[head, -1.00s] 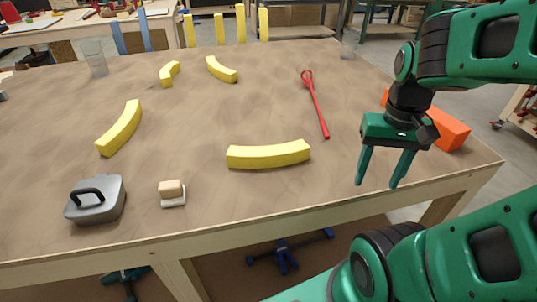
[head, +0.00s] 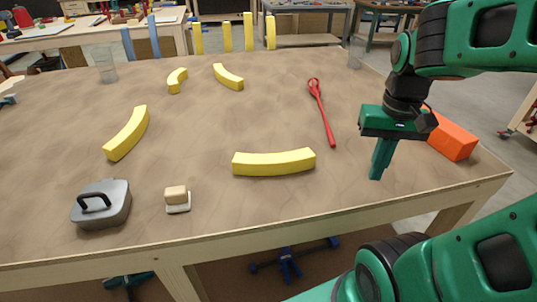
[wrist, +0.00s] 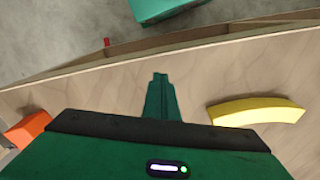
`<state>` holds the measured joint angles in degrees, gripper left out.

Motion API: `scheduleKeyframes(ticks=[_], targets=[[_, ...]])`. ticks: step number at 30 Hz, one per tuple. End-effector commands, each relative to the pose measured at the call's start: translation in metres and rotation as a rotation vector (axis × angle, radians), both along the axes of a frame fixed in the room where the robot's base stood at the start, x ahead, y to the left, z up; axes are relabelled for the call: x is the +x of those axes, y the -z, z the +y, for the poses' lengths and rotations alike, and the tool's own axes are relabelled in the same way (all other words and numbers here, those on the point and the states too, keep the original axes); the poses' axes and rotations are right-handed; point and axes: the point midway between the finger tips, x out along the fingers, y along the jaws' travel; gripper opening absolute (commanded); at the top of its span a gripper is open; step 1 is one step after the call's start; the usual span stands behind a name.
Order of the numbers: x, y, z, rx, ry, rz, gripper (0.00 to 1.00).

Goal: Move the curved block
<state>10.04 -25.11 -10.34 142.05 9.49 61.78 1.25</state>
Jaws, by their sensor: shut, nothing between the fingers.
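Several yellow curved blocks lie on the wooden table (head: 330,200). The nearest curved block (head: 274,162) lies near the front edge, left of my gripper. Another curved block (head: 126,133) lies at the left, and two smaller ones, a curved block (head: 177,80) and a curved block (head: 228,77), lie farther back. My gripper (head: 378,172) is shut and empty, pointing down over the right part of the table, apart from every block. In the wrist view my closed fingers (wrist: 160,82) show near the table edge, with a yellow curved block (wrist: 256,111) to their right.
A red spoon-like tool (head: 323,115) lies behind and left of my gripper. An orange block (head: 452,138) is at the right edge. A grey lidded iron-like object (head: 102,204) and a small brush (head: 177,199) stand front left. A glass (head: 107,67) stands at the back left.

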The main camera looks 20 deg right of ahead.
Motion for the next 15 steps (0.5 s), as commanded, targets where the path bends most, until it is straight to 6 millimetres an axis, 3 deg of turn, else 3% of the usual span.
scheduleKeyframes(ticks=[1, 5, 9, 15], targets=[[0.026, -0.008, 0.006, -0.007, -0.035, 0.004, 0.00], [0.093, -0.029, 0.033, -0.017, -0.124, 0.004, 0.00], [0.161, -0.044, 0.078, -0.018, -0.223, 0.001, 0.00], [0.224, -0.052, 0.142, -0.004, -0.329, 0.000, 0.00]])
